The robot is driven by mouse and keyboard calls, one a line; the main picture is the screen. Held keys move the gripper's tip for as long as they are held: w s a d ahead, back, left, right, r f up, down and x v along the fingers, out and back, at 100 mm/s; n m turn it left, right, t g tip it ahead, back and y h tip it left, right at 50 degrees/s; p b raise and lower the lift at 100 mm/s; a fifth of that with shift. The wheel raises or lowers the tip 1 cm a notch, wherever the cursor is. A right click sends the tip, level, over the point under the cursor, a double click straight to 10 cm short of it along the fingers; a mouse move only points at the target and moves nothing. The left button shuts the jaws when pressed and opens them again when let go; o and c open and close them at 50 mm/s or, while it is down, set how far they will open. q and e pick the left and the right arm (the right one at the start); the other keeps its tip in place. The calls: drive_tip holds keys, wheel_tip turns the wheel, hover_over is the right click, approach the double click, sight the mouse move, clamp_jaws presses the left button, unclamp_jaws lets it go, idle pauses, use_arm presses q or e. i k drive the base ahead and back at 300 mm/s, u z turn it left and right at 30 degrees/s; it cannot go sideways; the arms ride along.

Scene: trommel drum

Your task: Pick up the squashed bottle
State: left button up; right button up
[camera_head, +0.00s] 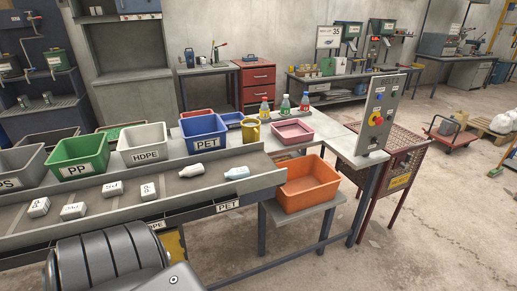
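A pale blue bottle (237,173) lies on its side on the sorting belt, near its right end. A white bottle (191,171) lies on its side to its left, apart from it. Both are small in the picture, so I cannot tell for certain which one is squashed. The grey belt (168,187) runs in front of a row of labelled bins. Neither of my grippers can be seen in the head view.
Several white labelled blocks, one here (73,211), lie on the belt's left part. Behind stand the green PP bin (77,170), grey HDPE bin (146,156) and blue PET bin (205,145). An orange bin (308,199) sits low at the belt's right end, near a control panel (377,115).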

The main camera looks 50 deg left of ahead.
sight(235, 173)
drive_tip(key=u, duration=0.25)
drive_tip(key=i, duration=0.7)
drive_tip(key=u, duration=1.15)
drive_tip(key=i, duration=0.45)
drive_tip(key=u, duration=0.5)
